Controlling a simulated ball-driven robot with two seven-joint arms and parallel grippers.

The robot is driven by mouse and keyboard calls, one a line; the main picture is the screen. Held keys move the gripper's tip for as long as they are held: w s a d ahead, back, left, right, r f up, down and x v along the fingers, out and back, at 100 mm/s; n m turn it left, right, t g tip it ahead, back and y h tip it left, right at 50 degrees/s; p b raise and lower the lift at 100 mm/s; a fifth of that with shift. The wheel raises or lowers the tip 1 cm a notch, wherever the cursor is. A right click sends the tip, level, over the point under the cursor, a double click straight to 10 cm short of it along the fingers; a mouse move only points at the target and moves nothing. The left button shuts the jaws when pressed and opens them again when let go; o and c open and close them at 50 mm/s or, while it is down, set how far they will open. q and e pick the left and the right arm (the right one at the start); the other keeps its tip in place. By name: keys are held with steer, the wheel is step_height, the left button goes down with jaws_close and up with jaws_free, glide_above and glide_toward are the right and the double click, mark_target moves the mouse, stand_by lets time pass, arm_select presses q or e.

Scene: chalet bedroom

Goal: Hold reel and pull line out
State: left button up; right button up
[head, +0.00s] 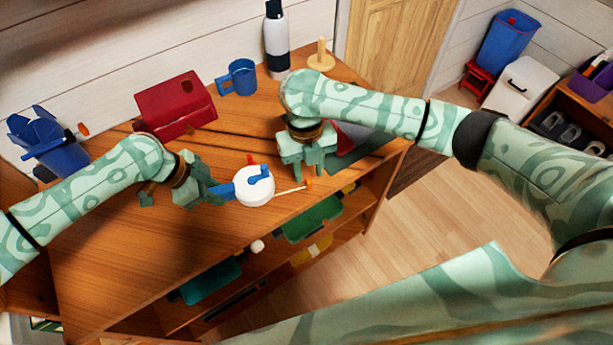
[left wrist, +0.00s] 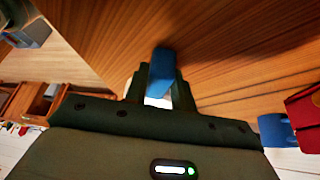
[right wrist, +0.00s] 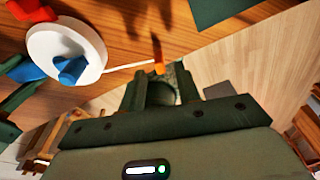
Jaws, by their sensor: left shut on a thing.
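The reel (head: 254,188) is a white round drum with a blue crank knob on its face, a red part at its back and a blue grip on its left. My left gripper (head: 222,192) is shut on this blue grip, also between the fingers in the left wrist view (left wrist: 160,72). A thin pale line (head: 290,190) sticks out of the reel to the right and ends in an orange tab (head: 309,183). In the right wrist view the orange tab (right wrist: 158,56) lies just beyond the fingertips. My right gripper (head: 307,172) is open and empty, pointing down near the tab.
The wooden bench (head: 120,260) has a red box (head: 175,107), a blue mug (head: 240,77), a bottle (head: 276,40) and a wooden peg stand (head: 321,58) at the back. A blue item (head: 55,145) stands far left. Shelves below hold green trays (head: 310,218).

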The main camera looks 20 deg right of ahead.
mark_target(310, 178)
steer(key=shift+s+f, duration=0.15)
steer(key=shift+f, duration=0.65)
steer(key=shift+s+f, duration=0.1)
steer(key=shift+f, duration=0.65)
jaws_close()
steer(key=shift+d, duration=0.1)
steer(key=shift+d, duration=1.7)
steer(key=shift+o, duration=0.2)
jaws_free()
